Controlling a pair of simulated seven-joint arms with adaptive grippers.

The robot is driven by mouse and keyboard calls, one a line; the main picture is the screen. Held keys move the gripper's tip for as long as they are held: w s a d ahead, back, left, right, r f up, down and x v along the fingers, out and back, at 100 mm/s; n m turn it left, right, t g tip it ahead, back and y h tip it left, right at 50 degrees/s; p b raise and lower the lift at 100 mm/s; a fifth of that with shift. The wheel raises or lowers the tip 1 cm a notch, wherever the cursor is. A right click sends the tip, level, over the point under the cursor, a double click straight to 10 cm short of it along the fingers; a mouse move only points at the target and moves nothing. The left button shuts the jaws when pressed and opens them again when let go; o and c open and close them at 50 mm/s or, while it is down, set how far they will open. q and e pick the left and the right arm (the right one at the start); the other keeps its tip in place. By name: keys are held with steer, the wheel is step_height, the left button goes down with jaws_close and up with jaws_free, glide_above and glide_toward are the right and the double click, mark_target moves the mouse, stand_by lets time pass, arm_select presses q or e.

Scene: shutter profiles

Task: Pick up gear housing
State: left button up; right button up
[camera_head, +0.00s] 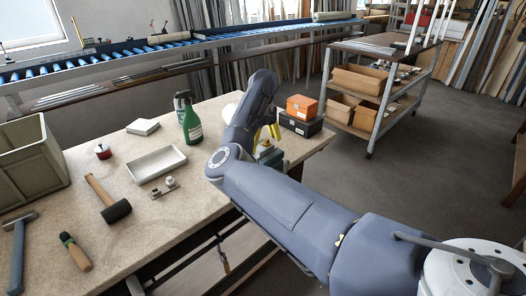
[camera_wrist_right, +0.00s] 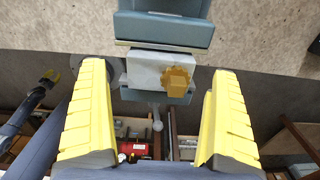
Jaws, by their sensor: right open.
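A pale grey block with a brass gear on its face, which looks like the gear housing (camera_wrist_right: 143,70), sits between the jaws of a blue-grey bench vise (camera_wrist_right: 165,30) in the right wrist view. The vise (camera_head: 268,157) also shows at the table's right edge in the head view, partly hidden by my right arm. My right gripper (camera_wrist_right: 158,115) is open, with one yellow finger to each side of the block in the picture. I cannot tell any contact. Its yellow fingers (camera_head: 267,135) show just above the vise in the head view. My left gripper is not in view.
On the table are a green bottle (camera_head: 191,124), a white tray (camera_head: 156,164), a mallet (camera_head: 108,199), small metal parts (camera_head: 165,187) and a grey-green crate (camera_head: 30,165). Orange (camera_head: 301,106) and black boxes (camera_head: 300,124) stand behind the vise. A shelved cart (camera_head: 372,90) stands beyond.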

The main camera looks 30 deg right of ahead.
steer(key=shift+f, duration=0.95)
steer(key=c, duration=1.7)
